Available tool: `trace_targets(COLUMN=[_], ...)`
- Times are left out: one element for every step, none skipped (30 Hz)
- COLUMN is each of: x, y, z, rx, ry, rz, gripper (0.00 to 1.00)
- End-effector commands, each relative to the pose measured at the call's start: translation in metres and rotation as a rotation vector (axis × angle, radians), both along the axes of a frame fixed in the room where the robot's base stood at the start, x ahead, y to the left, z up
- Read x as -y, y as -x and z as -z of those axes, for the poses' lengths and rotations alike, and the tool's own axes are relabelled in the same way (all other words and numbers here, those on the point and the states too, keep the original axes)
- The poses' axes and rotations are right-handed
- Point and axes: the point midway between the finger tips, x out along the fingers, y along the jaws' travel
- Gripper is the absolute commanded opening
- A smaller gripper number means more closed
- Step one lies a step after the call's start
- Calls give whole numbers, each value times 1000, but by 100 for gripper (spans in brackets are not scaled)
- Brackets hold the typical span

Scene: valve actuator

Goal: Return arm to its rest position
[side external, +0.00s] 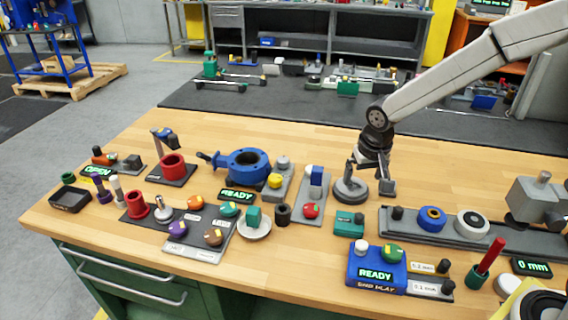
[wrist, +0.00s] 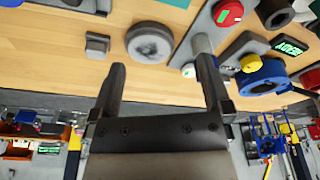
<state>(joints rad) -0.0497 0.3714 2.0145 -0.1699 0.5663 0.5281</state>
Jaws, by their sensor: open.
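My gripper (side external: 372,165) hangs from the white arm at the right of the side view, above the back middle of the wooden bench (side external: 310,145). In the wrist view its two dark fingers (wrist: 161,66) are spread wide apart with nothing between them. A grey round disc (wrist: 149,42) and a small grey block (wrist: 97,43) lie beyond the fingertips, apart from them in that view. In the side view the gripper overlaps the disc (side external: 350,191) and block (side external: 388,187), so the exact height gap is unclear.
A blue valve body (side external: 246,164) and a grey plate with a blue block (side external: 316,184) stand to the left. A grey rail with rings (side external: 480,240) and a blue READY box (side external: 374,274) are at the right and front. Bare bench lies behind the gripper.

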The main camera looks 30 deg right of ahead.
Motion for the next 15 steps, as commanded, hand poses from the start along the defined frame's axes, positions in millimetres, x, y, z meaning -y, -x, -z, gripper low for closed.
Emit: trace_targets(x=[1, 1, 2, 2, 3, 3, 3, 4, 4, 4, 4, 5, 5, 5, 5], y=[14, 22, 32, 40, 48, 58, 66, 74, 85, 92, 100, 109, 116, 122, 129], z=[-2, -2, -2, -2, -2, -2, -1, -1, 0, 1, 1, 2, 3, 4, 5], rx=[1, 0, 1, 0, 2, 3, 3, 5, 6, 7, 9, 10, 11, 12, 13], ry=[-4, -5, -7, -9, -10, -12, -12, -13, -13, -13, -13, -13, -13, -11, -11], rz=[-29, -48, -74, -93, -112, -136, -154, -172, -196, -213, -230, -250, -265, -279, -295], gripper=[100, 100, 100, 100, 100, 100, 100, 100, 100, 100, 100, 100, 100, 100, 100])
